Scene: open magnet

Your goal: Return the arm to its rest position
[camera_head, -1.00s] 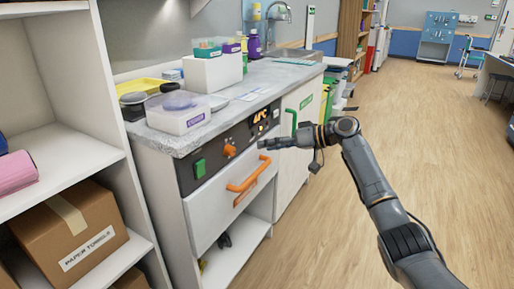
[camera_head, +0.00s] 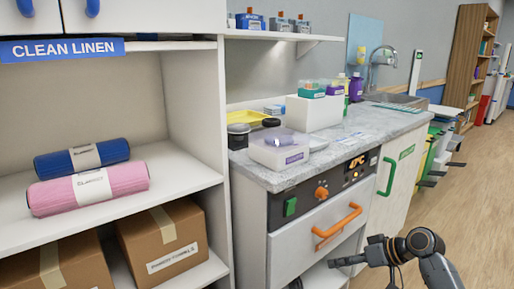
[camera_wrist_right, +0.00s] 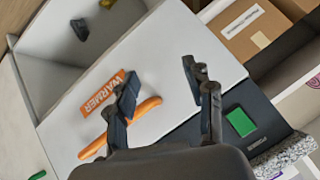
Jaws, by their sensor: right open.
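My right gripper (camera_head: 350,262) is at the lower right of the head view, in front of the warmer cabinet and below its orange handle. In the right wrist view its two dark fingers (camera_wrist_right: 165,98) stand apart with nothing between them. The white warmer drawer (camera_head: 308,240) looks closed, and its orange handle (camera_head: 337,221) also shows in the wrist view (camera_wrist_right: 130,125) beyond the fingers. A gap appears between the gripper and the handle in the head view. My left gripper is in neither view.
The counter (camera_head: 345,140) holds a clear plastic box (camera_head: 279,152) and a white box. A linen shelf (camera_head: 150,165) with rolls and cardboard boxes (camera_head: 165,240) stands at the left. Bins (camera_head: 440,150) stand beyond the cabinet. Open floor (camera_head: 470,200) lies to the right.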

